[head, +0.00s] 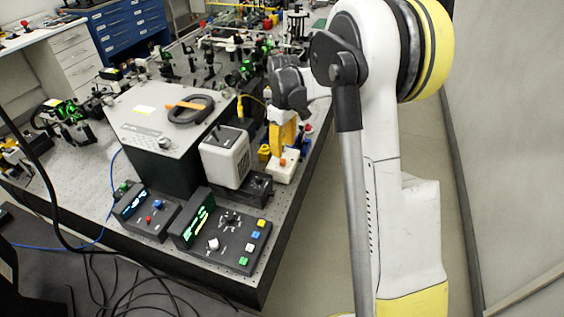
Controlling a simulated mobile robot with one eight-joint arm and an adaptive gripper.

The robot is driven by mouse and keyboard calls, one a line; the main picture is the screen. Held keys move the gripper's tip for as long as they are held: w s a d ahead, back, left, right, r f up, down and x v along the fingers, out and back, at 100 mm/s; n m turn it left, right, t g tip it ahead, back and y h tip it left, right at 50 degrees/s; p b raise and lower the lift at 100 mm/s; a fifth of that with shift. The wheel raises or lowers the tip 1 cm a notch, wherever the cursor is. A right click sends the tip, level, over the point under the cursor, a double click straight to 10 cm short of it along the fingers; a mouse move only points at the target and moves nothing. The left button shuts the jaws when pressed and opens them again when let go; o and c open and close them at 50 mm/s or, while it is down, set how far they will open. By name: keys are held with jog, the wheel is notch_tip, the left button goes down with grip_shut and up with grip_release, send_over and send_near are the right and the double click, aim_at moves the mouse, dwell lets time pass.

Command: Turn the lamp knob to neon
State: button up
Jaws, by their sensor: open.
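My gripper (291,92) is a dark shape at the end of my white arm, above the right part of the bench. It is open, and its fingers are hard to make out. A black control box (236,238) with a green-lit display stands at the bench's front edge, left of and below my gripper. It carries a white knob (213,243) and coloured buttons. Another knob (163,142) sits on top of the large grey and black box (150,118). The labels are too small to read, so I cannot tell which knob is the lamp knob or where it points.
A white lamp-like housing (226,158) and a yellow and white device (283,135) stand behind the control box. A second small box (146,212) with red and blue buttons is to its left. Cables (110,285) hang in front.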

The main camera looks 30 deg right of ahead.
aim_at(283, 161)
notch_tip(283, 161, down, 6)
jog(key=shift+f+b, duration=0.1)
jog(key=shift+b, duration=0.55)
grip_shut()
